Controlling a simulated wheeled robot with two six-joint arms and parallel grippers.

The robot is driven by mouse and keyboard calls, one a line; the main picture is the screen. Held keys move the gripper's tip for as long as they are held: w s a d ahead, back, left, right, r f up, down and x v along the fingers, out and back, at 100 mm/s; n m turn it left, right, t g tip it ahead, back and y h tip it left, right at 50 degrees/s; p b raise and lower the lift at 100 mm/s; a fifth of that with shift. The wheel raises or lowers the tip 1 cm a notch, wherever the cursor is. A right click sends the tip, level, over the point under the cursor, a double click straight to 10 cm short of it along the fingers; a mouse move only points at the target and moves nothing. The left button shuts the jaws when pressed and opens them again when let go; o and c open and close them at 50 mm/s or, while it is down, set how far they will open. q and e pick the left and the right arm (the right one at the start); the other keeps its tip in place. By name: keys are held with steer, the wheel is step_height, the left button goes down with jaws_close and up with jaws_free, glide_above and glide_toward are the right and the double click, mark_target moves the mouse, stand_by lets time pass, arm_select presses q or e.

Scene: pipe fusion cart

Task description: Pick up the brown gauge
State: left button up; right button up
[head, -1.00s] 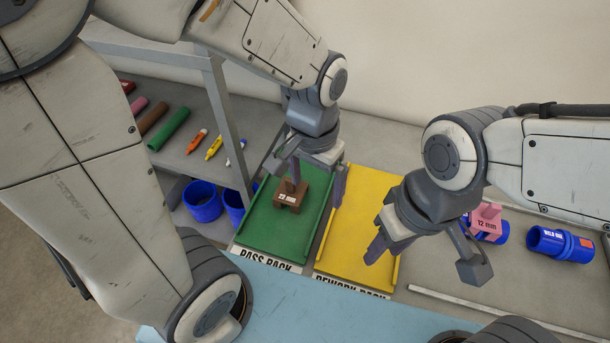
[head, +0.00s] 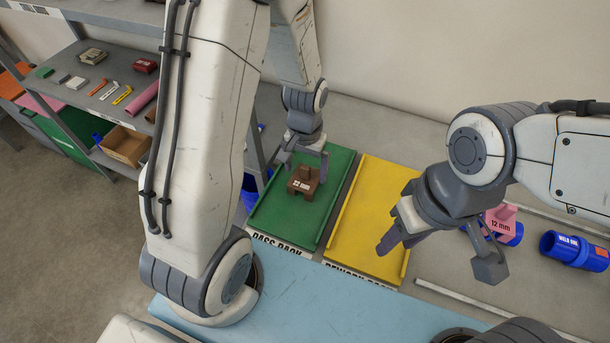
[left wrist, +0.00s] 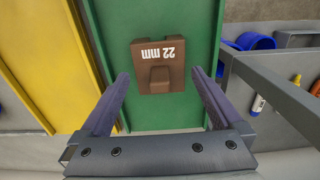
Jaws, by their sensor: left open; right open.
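The brown gauge (head: 303,182), a block with an upright grip and a white label, sits on the green pass rack tray (head: 269,216). In the left wrist view the gauge (left wrist: 158,66) reads "22 mm" and lies just beyond and between my fingertips. Whether a finger touches the gauge cannot be told. My right gripper (head: 432,262) is open and empty, over the right edge of the yellow rework rack tray (head: 365,220).
A pink 12 mm gauge (head: 500,219) sits on a blue pipe fitting at the right, beside another blue fitting (head: 573,250). A grey shelf (head: 110,90) with markers, pipes and a cardboard box (head: 124,146) stands at the left. A rail (head: 480,316) runs along the grey table.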

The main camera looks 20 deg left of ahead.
arm_select(q)
steer(key=shift+f, duration=1.25)
steer(key=c, duration=1.1)
